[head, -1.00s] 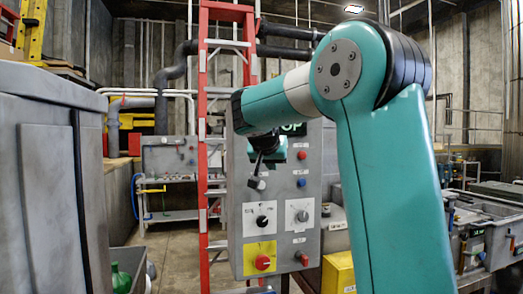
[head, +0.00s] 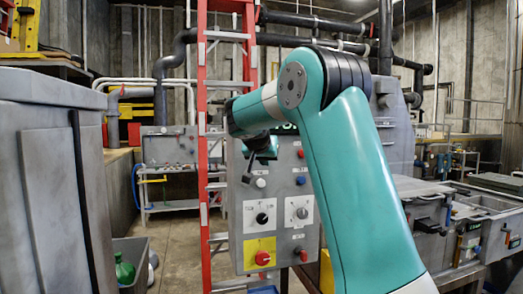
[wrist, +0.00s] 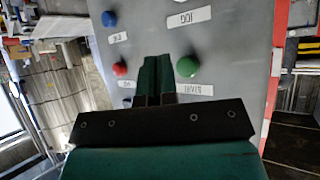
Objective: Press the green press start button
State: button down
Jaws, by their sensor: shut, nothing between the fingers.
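The grey control panel (head: 283,190) stands ahead in the head view. The green button (wrist: 187,67) shows in the wrist view beside a label reading START upside down; in the head view my arm and gripper hide it. My gripper (wrist: 157,60) is shut and empty, its two dark green fingers together in front of the panel. The fingertips lie just left of the green button in the wrist view, between it and the red button (wrist: 119,69). I cannot tell whether they touch the panel. In the head view my gripper (head: 250,172) is partly hidden by my arm.
A blue button (wrist: 109,18) and a JOG label are near. Lower on the panel are a black knob (head: 262,218) and a red knob on a yellow plate (head: 255,246). A red ladder (head: 213,130) stands left of the panel; a grey cabinet (head: 45,180) is far left.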

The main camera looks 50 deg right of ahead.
jog(key=shift+w+d+p, duration=0.3)
jog(key=shift+w+d, duration=0.2)
jog(key=shift+w, duration=0.3)
dwell(1.5)
jog(key=shift+w+d, duration=0.2)
jog(key=shift+w, duration=0.15)
jog(key=shift+w+d+p, duration=0.25)
jog(key=shift+w+p, duration=0.15)
jog(key=shift+p, duration=0.15)
dwell(0.6)
dwell(0.4)
jog(key=shift+s+a+b, duration=0.45)
jog(key=shift+s+b, duration=0.3)
